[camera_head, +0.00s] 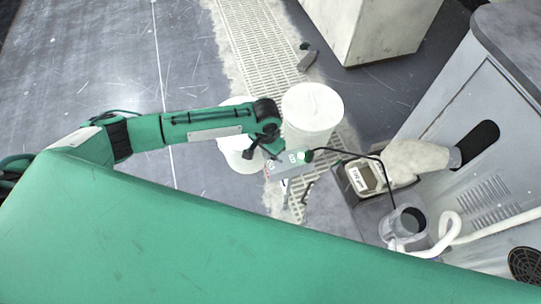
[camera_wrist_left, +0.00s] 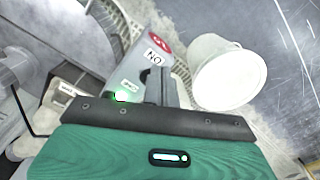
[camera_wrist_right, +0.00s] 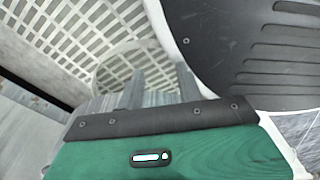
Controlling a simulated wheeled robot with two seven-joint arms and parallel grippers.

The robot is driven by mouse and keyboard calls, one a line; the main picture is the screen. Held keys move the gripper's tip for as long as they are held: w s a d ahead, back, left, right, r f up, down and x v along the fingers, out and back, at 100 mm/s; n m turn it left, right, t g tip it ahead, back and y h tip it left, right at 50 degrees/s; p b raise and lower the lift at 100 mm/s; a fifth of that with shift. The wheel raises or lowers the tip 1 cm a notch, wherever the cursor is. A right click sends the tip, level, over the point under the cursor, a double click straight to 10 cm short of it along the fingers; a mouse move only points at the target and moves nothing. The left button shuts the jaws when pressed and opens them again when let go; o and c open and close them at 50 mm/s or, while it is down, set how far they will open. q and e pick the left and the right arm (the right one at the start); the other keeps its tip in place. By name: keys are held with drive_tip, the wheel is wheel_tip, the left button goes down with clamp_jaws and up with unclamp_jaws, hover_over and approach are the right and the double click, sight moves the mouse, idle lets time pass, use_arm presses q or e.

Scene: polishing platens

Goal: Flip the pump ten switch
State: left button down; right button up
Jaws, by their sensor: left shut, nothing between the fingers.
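A grey switch box (camera_head: 291,170) stands near the centre of the head view, beside white buckets.
A lidded white bucket (camera_head: 312,112) stands right behind the box; it also shows in the left wrist view (camera_wrist_left: 228,76). A black cable runs from the box to a labelled device (camera_head: 362,178). A grey machine cabinet (camera_head: 480,120) fills the right. Floor grating (camera_head: 262,45) lies behind.

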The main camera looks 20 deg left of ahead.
use_arm(q)
drive_tip(key=shift+f, duration=0.1)
use_arm(e)
drive_tip(key=shift+a, duration=0.1)
use_arm(q)
drive_tip(key=shift+f, duration=0.25)
use_arm(e)
drive_tip(key=shift+f, duration=0.1)
drive_tip(key=shift+w, duration=0.1)
